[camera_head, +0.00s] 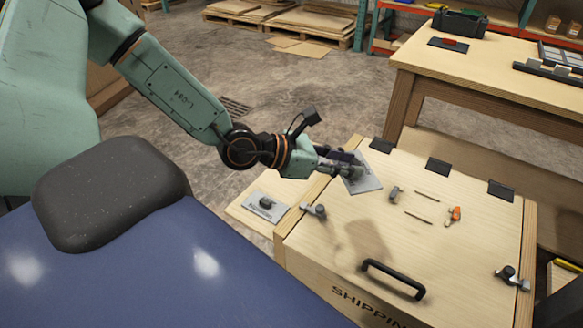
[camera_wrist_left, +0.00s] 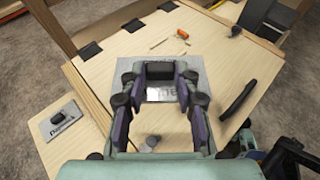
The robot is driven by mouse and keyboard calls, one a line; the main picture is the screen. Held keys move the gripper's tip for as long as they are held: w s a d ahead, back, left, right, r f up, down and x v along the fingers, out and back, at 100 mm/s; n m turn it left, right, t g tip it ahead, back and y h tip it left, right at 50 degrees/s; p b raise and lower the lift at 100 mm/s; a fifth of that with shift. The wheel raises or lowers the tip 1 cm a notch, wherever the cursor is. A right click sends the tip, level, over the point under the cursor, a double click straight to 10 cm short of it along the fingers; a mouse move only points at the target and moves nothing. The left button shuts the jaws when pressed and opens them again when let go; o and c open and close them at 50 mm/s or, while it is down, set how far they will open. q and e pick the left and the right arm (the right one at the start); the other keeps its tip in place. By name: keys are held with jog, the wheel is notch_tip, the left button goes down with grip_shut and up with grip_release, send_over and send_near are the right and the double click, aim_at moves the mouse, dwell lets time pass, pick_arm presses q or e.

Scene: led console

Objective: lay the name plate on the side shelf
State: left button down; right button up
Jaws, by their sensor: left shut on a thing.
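My left gripper (camera_head: 348,165) is shut on the dark block-like grip of a grey name plate (camera_head: 366,184). In the left wrist view the plate (camera_wrist_left: 162,92) shows between the fingers (camera_wrist_left: 160,76), its lettering partly hidden. The plate is held above the pale crate lid, left of its middle, and a shadow falls on the lid. The side shelf (camera_head: 298,194) is a pale board along the crate's left side. A second grey plate with a dark grip (camera_head: 262,206) lies on it, near the outer end.
The crate lid (camera_head: 440,255) carries a black handle (camera_head: 394,280), metal latches (camera_head: 315,210), black hinges (camera_head: 438,166), two thin rods (camera_head: 427,196) and a small orange item (camera_head: 455,214). A wooden workbench (camera_head: 480,82) stands behind at the right.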

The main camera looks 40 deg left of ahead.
pick_arm(q)
jog(key=w+a+f+n+t+y+b, duration=0.1)
jog(key=w+a+f+n+y+b, duration=0.2)
jog(key=a, duration=0.4)
jog(key=a+f+n+t+y+b, duration=0.1)
jog(key=a+f+n+y, duration=0.25)
jog(key=a, duration=0.35)
jog(key=w+a+f+n+t+y+b, duration=0.1)
jog(key=w+a+f+n+y+b, duration=0.2)
jog(key=a, duration=0.4)
jog(key=shift+m, duration=0.55)
jog(key=f+b, duration=0.1)
jog(key=f, duration=0.1)
jog(key=f+b, duration=0.1)
jog(key=f, duration=0.1)
jog(key=s+f+b, duration=0.1)
jog(key=f, duration=0.1)
jog(key=shift+d+f, duration=0.15)
jog(key=shift+d, duration=0.25)
jog(key=shift+s+a+f+b, duration=0.1)
jog(key=shift+a+f+b, duration=0.1)
jog(key=shift+f+b, duration=0.3)
notch_tip(320, 180, down, 3)
jog(key=shift+d+r+b, duration=0.1)
jog(key=shift+d+b, duration=0.05)
jog(key=shift+b, duration=0.95)
jog(key=shift+f, duration=0.25)
jog(key=shift+r, duration=0.15)
